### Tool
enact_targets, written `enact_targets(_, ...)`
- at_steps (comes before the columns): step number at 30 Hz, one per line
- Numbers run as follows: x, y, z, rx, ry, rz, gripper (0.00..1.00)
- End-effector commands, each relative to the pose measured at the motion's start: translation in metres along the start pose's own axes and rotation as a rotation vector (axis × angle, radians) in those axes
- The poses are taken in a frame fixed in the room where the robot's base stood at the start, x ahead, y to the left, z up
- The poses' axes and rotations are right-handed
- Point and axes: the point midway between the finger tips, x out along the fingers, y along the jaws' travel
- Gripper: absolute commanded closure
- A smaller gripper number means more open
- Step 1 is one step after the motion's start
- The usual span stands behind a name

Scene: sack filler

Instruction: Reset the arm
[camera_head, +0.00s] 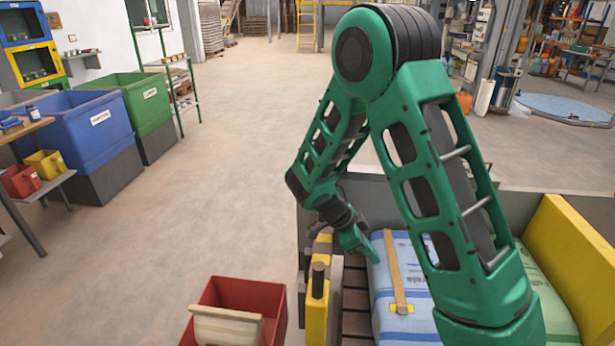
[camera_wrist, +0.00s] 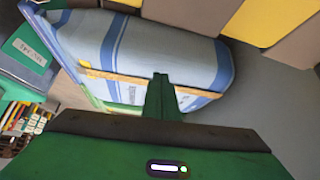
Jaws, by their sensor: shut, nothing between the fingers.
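My gripper (camera_head: 360,248) hangs at the end of my folded green arm, just left of a blue and white sack (camera_head: 382,278) in the head view. In the wrist view its green fingers (camera_wrist: 160,82) are shut together with nothing between them. They show in front of the same sack (camera_wrist: 200,60) and a wooden strip (camera_wrist: 135,80) that lies across it. My arm hides part of the sack in the head view.
The sack lies in a grey-walled bay with a yellow panel (camera_head: 570,255) and yellow posts (camera_head: 317,305) at its sides. A greenish sack (camera_head: 552,300) lies to the right. A red bin (camera_head: 275,298) stands front left. Blue (camera_head: 85,135) and green bins (camera_head: 143,105) stand farther left. Open floor lies between.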

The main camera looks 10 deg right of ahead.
Motion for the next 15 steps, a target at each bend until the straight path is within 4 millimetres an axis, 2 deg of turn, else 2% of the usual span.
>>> enact_targets(5,-0.006,0.004,-0.019,-0.041,-0.024,0.014,1.0)
enact_targets(11,-0.021,0.022,-0.077,-0.204,-0.117,0.046,1.0)
enact_targets(15,-0.032,0.045,-0.118,-0.34,-0.198,0.051,1.0)
